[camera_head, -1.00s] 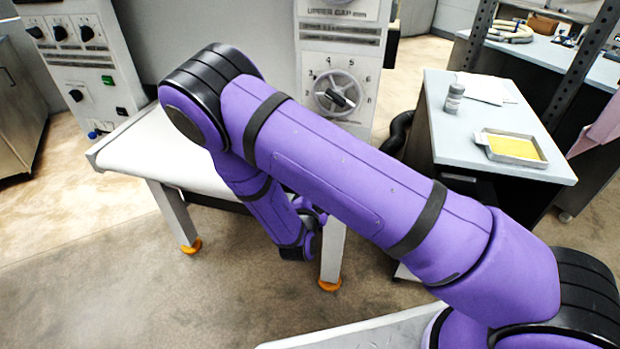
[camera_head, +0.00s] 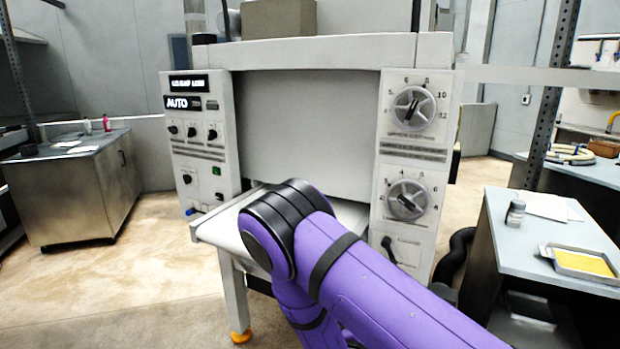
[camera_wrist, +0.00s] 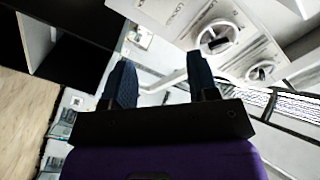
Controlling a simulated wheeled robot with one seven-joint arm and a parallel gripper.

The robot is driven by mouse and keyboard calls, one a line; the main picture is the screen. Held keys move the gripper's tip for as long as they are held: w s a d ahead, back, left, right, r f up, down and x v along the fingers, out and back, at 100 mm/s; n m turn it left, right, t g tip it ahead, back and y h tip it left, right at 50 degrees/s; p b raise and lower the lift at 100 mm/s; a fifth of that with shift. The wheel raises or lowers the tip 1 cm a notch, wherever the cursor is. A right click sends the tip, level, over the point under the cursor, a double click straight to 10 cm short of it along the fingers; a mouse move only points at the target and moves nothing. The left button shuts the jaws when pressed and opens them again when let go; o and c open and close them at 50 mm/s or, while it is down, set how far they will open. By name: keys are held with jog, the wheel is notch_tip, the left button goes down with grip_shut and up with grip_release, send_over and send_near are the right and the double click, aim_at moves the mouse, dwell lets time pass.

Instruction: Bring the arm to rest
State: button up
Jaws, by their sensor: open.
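My purple arm reaches from the lower right of the head view and bends at a black-banded joint in front of the roller sheeter (camera_head: 306,130). My gripper is out of sight in the head view. In the wrist view my gripper (camera_wrist: 160,85) shows two dark fingers standing apart, with nothing between them. The sheeter's panel with a round dial (camera_wrist: 215,37) shows beyond the fingers. In the head view the sheeter has an upper dial (camera_head: 413,109) and a lower dial (camera_head: 407,200) on its right panel. My arm partly hides its white table (camera_head: 222,229).
A side table (camera_head: 505,235) at the right bears a small jar (camera_head: 515,213) and a metal tray (camera_head: 583,276) with a yellow sheet. A grey cabinet (camera_head: 75,205) stands at the left. The floor (camera_head: 150,255) between cabinet and sheeter is clear.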

jog(key=w+r+n+g+y, duration=0.1)
jog(key=w+r+g+y, duration=0.15)
jog(key=r, duration=0.55)
jog(key=w+r+g+y, duration=0.2)
jog(key=r+g+y, duration=0.1)
jog(key=r, duration=0.4)
jog(key=s+d+r+n+g+y, duration=0.1)
jog(key=s+r+n+y, duration=0.1)
jog(key=r, duration=0.5)
jog(key=s+d+r+n+g+y, duration=0.1)
jog(key=s+d+r+n+y, duration=0.15)
jog(key=r, duration=0.45)
jog(key=s+d+r+n+g, duration=0.1)
jog(key=s+d+r+n, duration=0.2)
jog(key=s, duration=0.6)
jog(key=s+d+r+n+g+h, duration=0.1)
jog(key=s+d+r+n, duration=0.2)
jog(key=s, duration=0.7)
jog(key=s+d+r+n+g, duration=0.1)
jog(key=s+d+r+n, duration=0.2)
jog(key=s, duration=0.7)
notch_tip(320, 180, up, 4)
jog(key=d, duration=0.2)
jog(key=shift+d+h, duration=0.4)
